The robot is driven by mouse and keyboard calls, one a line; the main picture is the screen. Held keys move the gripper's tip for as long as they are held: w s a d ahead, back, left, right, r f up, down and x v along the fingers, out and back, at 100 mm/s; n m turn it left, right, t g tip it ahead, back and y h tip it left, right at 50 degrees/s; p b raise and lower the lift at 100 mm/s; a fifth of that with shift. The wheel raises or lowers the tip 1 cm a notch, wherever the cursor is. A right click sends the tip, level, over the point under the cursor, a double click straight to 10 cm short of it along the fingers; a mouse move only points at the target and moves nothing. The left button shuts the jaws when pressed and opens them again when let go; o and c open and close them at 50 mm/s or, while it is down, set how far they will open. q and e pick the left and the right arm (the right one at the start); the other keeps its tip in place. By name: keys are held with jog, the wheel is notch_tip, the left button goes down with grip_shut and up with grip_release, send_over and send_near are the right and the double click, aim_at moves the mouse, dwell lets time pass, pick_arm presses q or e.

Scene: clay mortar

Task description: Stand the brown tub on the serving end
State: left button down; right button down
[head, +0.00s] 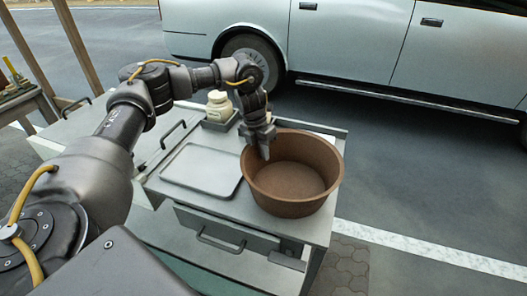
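The brown tub (290,206) is a wide, round, open vessel, upright and empty. It appears to rest on the right end of the grey cart top (222,207). My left gripper (258,146) points down at the tub's back-left rim. One finger reaches inside the tub, and the other is near the rim's outer side. Whether the fingers press on the wall cannot be made out. My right gripper is out of view.
A shallow grey tray (201,169) lies left of the tub. A cream jar (219,106) stands in a dark holder behind it. A drawer with a handle (221,244) is at the cart's front. A silver vehicle (350,45) is parked behind.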

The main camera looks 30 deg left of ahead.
pick_arm(q)
jog(key=c, duration=1.6)
grip_release()
jog(key=shift+f, duration=0.1)
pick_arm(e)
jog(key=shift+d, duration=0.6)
pick_arm(q)
jog(key=p+v, duration=0.1)
jog(key=v, duration=1.1)
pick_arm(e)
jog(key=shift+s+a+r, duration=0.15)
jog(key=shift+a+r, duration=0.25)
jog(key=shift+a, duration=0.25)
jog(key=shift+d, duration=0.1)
pick_arm(q)
jog(key=shift+d+r, duration=0.1)
jog(key=shift+r, duration=0.15)
